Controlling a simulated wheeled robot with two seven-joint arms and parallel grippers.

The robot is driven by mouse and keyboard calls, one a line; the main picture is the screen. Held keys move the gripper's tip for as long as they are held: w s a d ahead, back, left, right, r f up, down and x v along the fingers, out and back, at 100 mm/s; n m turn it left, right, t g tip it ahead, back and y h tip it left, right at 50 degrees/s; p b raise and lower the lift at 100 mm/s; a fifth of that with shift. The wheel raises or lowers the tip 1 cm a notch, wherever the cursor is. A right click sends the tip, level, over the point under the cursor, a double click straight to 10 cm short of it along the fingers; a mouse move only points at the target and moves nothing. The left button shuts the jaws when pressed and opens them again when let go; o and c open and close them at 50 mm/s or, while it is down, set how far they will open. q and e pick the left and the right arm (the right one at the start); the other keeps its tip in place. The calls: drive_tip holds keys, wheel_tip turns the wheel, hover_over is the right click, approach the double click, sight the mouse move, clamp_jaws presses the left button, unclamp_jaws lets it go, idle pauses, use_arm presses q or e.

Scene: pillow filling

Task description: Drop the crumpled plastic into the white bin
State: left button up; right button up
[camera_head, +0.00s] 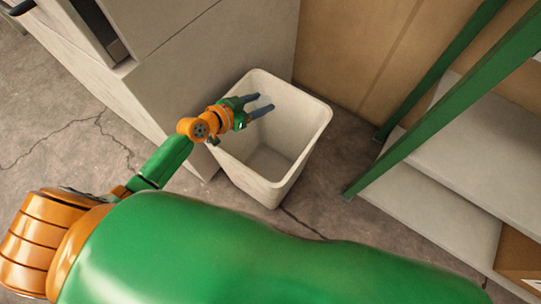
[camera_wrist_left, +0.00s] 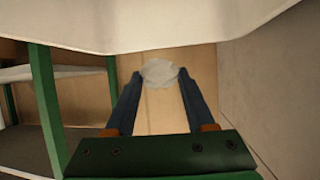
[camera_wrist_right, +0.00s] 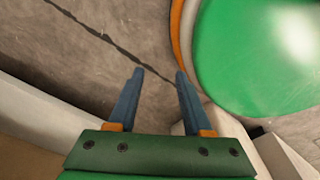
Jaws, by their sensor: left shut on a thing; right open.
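The white bin (camera_head: 284,190) stands on the floor near the middle of the head view, with its open top facing up. My left gripper (camera_head: 262,104) is over the bin's opening, near its left rim. In the left wrist view it (camera_wrist_left: 148,75) is shut on the crumpled plastic (camera_wrist_left: 158,73), a pale, roundish lump between the fingertips. I cannot make out the plastic in the head view. My right gripper (camera_wrist_right: 159,74) is open and empty in the right wrist view, with floor beyond its fingers. It is not visible in the head view.
A grey cabinet (camera_head: 195,50) stands to the left of and behind the bin. A brown panel (camera_head: 345,45) is behind it. A shelf rack with green posts (camera_head: 425,120) and pale shelves (camera_head: 440,185) stands at right. Cracked concrete floor (camera_head: 70,125) is bare at left.

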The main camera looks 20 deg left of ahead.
use_arm(q)
drive_tip(key=shift+r, duration=0.1)
drive_tip(key=o, duration=1.4)
use_arm(e)
drive_tip(key=shift+w, duration=0.4)
drive_tip(key=shift+s, duration=0.1)
use_arm(q)
drive_tip(key=p+v, duration=0.1)
drive_tip(key=v, duration=0.6)
drive_tip(key=shift+p, duration=0.35)
use_arm(e)
drive_tip(key=shift+s+a+r, duration=0.65)
drive_tip(key=shift+s+r, duration=0.1)
drive_tip(key=shift+w, duration=0.15)
